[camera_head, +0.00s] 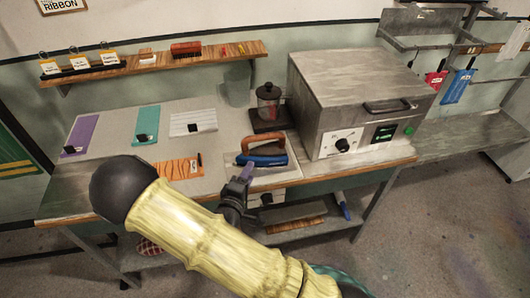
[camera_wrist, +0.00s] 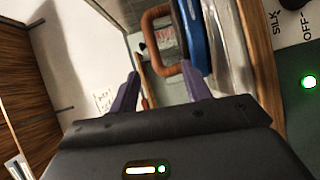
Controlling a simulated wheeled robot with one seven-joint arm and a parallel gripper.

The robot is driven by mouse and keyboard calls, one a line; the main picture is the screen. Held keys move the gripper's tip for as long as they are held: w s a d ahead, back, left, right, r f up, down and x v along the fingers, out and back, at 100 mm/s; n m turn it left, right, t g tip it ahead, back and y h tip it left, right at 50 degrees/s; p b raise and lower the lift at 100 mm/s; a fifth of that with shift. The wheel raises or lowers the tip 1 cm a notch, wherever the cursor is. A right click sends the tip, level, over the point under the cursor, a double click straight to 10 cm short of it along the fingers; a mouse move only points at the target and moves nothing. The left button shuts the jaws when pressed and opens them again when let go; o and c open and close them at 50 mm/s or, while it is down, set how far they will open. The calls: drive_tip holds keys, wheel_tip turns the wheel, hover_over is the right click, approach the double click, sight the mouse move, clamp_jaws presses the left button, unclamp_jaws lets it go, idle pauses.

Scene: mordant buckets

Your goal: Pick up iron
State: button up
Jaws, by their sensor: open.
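The iron (camera_head: 262,155) has a blue body and a brown curved handle, and stands on a light pad on the table in front of the grey metal box. It also shows in the wrist view (camera_wrist: 193,35), its brown handle just beyond my fingers. My gripper (camera_head: 246,172) is close to the iron's near side in the head view. In the wrist view my gripper (camera_wrist: 163,84) has its two purple fingers apart with nothing between them. The handle lies ahead of the gap. I cannot tell whether a finger touches the iron.
A grey metal box (camera_head: 345,90) with a handle and knob stands right of the iron. A glass jar (camera_head: 269,100) is behind it. A shelf (camera_head: 160,62) runs along the wall.

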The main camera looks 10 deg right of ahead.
drive_tip(key=shift+s+a+r+n+t, duration=0.15)
drive_tip(key=shift+a+r+n+t, duration=0.05)
drive_tip(key=shift+r+n+t, duration=0.2)
drive_tip(key=p, duration=0.4)
approach(265, 137)
drive_tip(key=x, duration=0.5)
drive_tip(key=shift+a+f, duration=0.15)
drive_tip(key=shift+f, duration=0.2)
drive_tip(key=shift+w+f, duration=0.1)
drive_tip(key=shift+w, duration=0.3)
drive_tip(key=p+x, duration=0.2)
drive_tip(key=x, duration=0.3)
drive_tip(key=shift+s+d, duration=0.1)
drive_tip(key=shift+d, duration=0.1)
drive_tip(key=shift+w+d, duration=0.1)
drive_tip(key=shift+w, duration=0.1)
